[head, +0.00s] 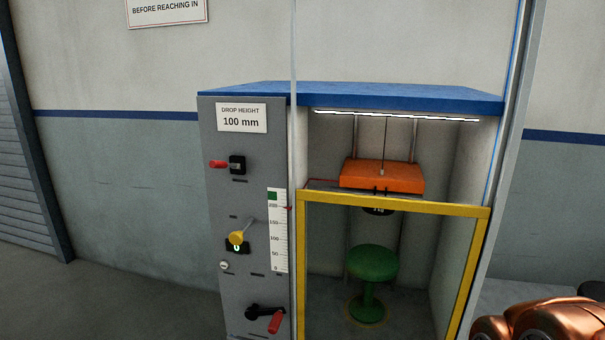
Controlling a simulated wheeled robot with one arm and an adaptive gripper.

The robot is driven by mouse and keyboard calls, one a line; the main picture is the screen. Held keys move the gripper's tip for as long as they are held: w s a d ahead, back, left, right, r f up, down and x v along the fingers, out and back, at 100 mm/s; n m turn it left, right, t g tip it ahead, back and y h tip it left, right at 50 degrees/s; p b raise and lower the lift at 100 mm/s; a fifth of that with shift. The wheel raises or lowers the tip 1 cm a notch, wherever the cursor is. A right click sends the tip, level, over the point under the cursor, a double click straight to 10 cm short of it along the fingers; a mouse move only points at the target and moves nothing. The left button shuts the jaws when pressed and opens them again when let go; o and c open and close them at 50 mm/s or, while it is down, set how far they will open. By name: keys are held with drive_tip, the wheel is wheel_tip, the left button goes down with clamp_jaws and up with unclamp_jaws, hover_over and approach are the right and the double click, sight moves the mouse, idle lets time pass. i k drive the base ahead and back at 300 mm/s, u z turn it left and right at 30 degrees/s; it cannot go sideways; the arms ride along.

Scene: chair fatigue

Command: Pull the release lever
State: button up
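A grey control panel (250,200) forms the left front of a test cabinet. Near its top, a red-handled lever (219,164) points left from a black mount. Lower down, a yellow-knobbed lever (237,238) hangs down-left from its pivot, over a small lit display. At the bottom is a black crank (262,312) with a red grip (275,321). Their labels are too small to read, so I cannot tell which is the release lever. An orange weight (382,176) hangs above a green stool (370,275) inside the cabinet. My gripper is not in view.
A yellow-framed guard (395,202) covers the lower chamber front. A scale (278,230) runs along the panel's right edge, below a sign (241,117) reading "DROP HEIGHT 100 mm". Open floor (120,295) lies left of the cabinet. A copper-coloured part shows bottom right.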

sight(214, 164)
drive_tip(key=z, duration=0.15)
drive_tip(key=i, duration=0.7)
drive_tip(key=u, duration=2.35)
